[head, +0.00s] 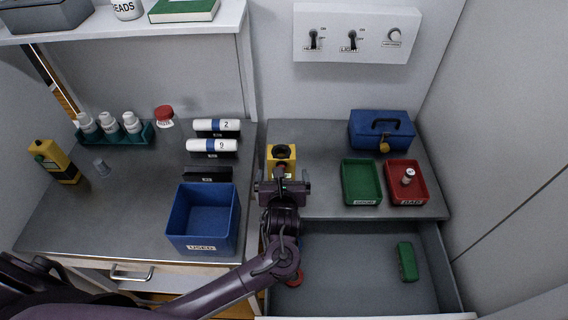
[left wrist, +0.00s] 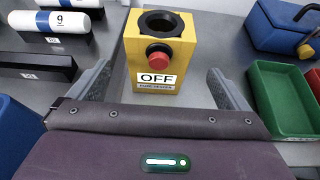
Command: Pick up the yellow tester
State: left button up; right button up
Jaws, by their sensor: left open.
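A yellow box (head: 283,155) with a round black opening on top stands near the left edge of the right counter. In the left wrist view this yellow box (left wrist: 156,55) shows a red button, an "OFF" sign and a small label that is hard to read. A second yellow device (head: 55,161), with black parts, stands at the far left of the left counter. My left gripper (head: 282,186) is open just in front of the yellow box. In the wrist view its fingers (left wrist: 160,88) are apart on either side of the box's lower part, holding nothing. My right gripper is out of view.
A blue "USED" bin (head: 203,237), labelled cylinders and a teal bottle rack (head: 117,139) are on the left counter. Green (head: 361,201) and red trays and a blue case (head: 381,130) are on the right. An open drawer (head: 345,265) holds a green object.

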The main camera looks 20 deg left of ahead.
aim_at(282, 164)
pick_arm(q)
jog(key=shift+w+a+f, duration=0.35)
jog(key=shift+w+a, duration=0.15)
jog(key=shift+w, duration=0.25)
jog(key=x, duration=0.4)
jog(key=shift+w+d+f+p, duration=0.1)
jog(key=shift+w+d+p, duration=0.05)
jog(key=shift+w+p, duration=0.15)
jog(key=shift+w+f, duration=0.15)
jog(key=shift+c, duration=0.5)
jog(key=c, duration=0.9)
jog(key=shift+c, duration=1.1)
